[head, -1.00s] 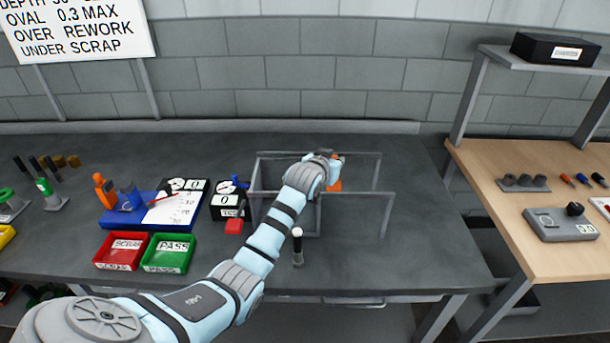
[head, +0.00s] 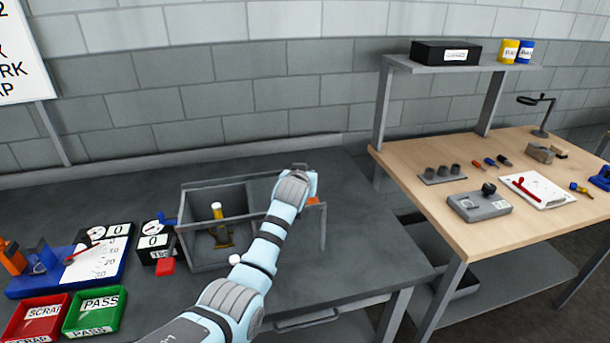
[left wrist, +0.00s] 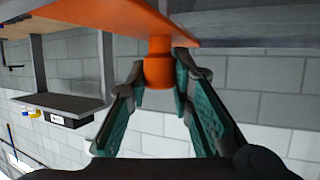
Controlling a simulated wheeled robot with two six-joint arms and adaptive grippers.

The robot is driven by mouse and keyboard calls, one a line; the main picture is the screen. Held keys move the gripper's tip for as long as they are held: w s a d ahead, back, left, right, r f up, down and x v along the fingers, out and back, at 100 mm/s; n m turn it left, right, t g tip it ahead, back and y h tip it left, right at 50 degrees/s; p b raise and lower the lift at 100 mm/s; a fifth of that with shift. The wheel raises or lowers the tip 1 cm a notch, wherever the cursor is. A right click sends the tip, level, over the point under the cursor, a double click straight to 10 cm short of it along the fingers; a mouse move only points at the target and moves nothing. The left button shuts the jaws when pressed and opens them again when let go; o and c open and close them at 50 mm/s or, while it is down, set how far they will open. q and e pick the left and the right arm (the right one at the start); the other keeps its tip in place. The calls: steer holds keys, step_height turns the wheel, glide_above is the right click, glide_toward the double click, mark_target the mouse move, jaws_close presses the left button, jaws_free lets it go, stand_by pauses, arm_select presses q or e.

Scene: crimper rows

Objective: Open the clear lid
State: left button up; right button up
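A grey open-topped box (head: 182,245) stands on the dark bench, with thin grey rails (head: 324,235) reaching out to its right. A brass-coloured part with a pale knob (head: 216,211) shows inside. The clear lid's panel is hard to make out. Its orange handle (head: 313,201) shows beside my left gripper (head: 303,190) near the right end of the rails. In the left wrist view, the fingers of my left gripper (left wrist: 160,75) close on both sides of the orange handle's stub (left wrist: 158,70), under a flat orange plate. My right gripper is out of view.
Red (head: 38,317) and green (head: 95,312) trays, a blue stand (head: 110,262) and a red-buttoned gauge (head: 158,252) stand left of the box. A white-topped post (head: 235,259) is close to my arm. A wooden table (head: 430,215) with a shelf is at right.

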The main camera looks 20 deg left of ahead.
arm_select(q)
steer(key=o, duration=0.4)
steer(key=v, duration=1.2)
steer(key=shift+f, duration=0.1)
steer(key=shift+d, duration=0.15)
